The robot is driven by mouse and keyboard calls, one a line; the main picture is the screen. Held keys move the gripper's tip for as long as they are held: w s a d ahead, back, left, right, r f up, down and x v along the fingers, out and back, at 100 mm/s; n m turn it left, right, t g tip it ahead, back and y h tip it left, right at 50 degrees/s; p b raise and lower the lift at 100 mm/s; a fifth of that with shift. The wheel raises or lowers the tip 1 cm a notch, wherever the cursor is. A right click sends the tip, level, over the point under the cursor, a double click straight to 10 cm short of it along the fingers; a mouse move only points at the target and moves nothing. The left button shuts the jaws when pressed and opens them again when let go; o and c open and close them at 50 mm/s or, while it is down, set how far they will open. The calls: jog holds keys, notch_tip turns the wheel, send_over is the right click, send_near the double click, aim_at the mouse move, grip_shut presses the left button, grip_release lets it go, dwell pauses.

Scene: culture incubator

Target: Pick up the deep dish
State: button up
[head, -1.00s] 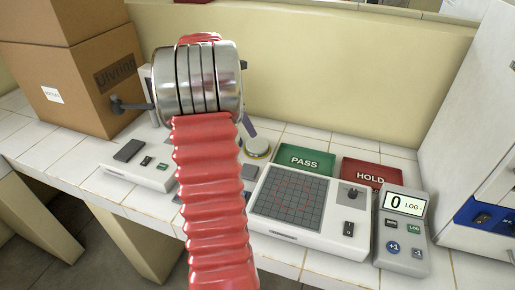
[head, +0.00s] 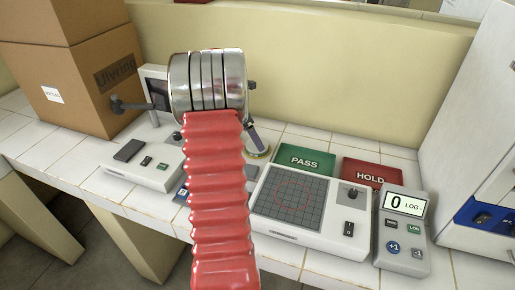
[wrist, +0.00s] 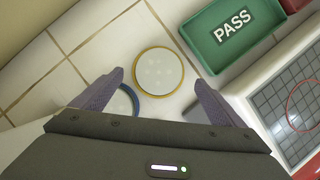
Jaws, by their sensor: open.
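A round pale dish with a yellow rim (wrist: 158,72) lies on the white tiles in the wrist view, with faint pale spots inside. In the head view this dish (head: 258,155) is partly covered by my gripper. A second round dish with a blue rim (wrist: 128,96) lies at its lower left, partly hidden by my left finger. I cannot tell for sure which is the deep dish. My gripper (wrist: 160,80) is open and empty, its fingertips on either side of the yellow-rimmed dish as seen from the wrist. Its height above the dish is unclear.
A green PASS tray (head: 305,160) and red HOLD tray (head: 371,173) stand to the right, behind a grid-topped counter (head: 297,203) and a log keypad (head: 403,232). A pale device (head: 147,165) and cardboard boxes (head: 75,85) are at left. A wall (head: 340,70) rises behind.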

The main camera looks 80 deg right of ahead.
jog(key=x, duration=0.5)
jog(key=shift+w, duration=0.15)
dwell(0.3)
jog(key=c, duration=1.3)
jog(key=shift+o, duration=0.2)
notch_tip(320, 180, up, 10)
dwell(0.3)
